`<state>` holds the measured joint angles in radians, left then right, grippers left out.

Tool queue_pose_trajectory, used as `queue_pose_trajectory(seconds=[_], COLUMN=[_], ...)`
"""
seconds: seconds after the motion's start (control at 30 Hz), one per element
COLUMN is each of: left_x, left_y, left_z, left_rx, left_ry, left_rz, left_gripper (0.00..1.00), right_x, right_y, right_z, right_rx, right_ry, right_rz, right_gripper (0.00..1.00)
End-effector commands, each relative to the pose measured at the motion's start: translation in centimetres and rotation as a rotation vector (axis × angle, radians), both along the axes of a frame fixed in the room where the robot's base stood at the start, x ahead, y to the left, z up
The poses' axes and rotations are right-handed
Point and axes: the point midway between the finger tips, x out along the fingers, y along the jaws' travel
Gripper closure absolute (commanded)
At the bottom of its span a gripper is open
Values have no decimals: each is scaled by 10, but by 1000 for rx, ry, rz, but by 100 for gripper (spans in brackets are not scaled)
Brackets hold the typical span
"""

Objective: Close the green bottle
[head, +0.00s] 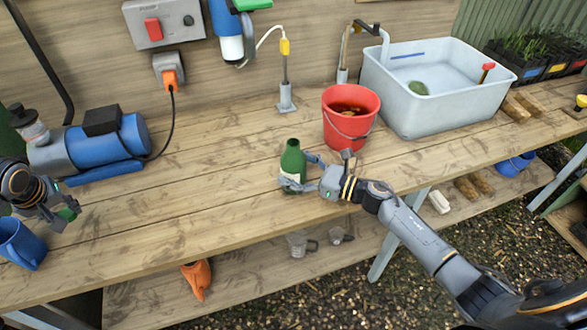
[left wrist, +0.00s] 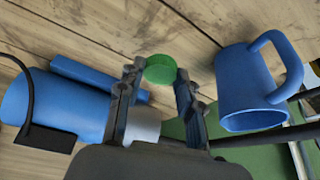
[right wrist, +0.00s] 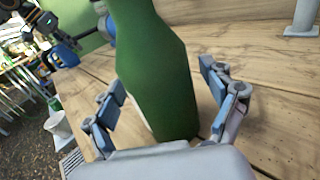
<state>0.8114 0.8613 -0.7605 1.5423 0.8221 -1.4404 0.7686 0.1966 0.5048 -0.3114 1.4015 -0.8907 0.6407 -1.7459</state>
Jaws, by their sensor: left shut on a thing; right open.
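The green bottle (head: 293,163) stands upright on the wooden workbench, with a pale label low on its side. My right gripper (head: 305,173) is open with its fingers on either side of the bottle; the green body (right wrist: 155,70) fills the space between the fingers in the right wrist view. My left gripper (head: 68,212) is at the far left, above the bench's front area near the blue mug. It is shut on a green cap (left wrist: 160,69), held between the fingertips in the left wrist view. The bottle's mouth is too small to make out in the head view.
A blue mug (head: 20,244) stands at the left front edge. A blue pump (head: 105,142) lies at the back left. A red bucket (head: 350,118) and a white basin (head: 437,102) stand right of the bottle. The bench between the pump and bottle is clear.

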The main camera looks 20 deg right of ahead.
Motion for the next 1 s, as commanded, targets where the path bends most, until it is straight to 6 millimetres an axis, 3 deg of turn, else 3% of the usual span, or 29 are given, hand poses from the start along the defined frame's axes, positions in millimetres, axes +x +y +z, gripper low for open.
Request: queue_pose_trajectory(seconds=[0.07,0.4,1.0], left_x=[0,0,0], left_y=[0,0,0], left_z=[0,0,-3], left_rx=[0,0,0], left_ry=[0,0,0], left_rz=[0,0,0], left_gripper=[74,74,74], right_x=[0,0,0], right_y=[0,0,-1], right_z=[0,1,14], right_rx=[0,1,-1], right_ry=[0,-1,-4], right_rz=[0,0,0], right_gripper=[18,85,85])
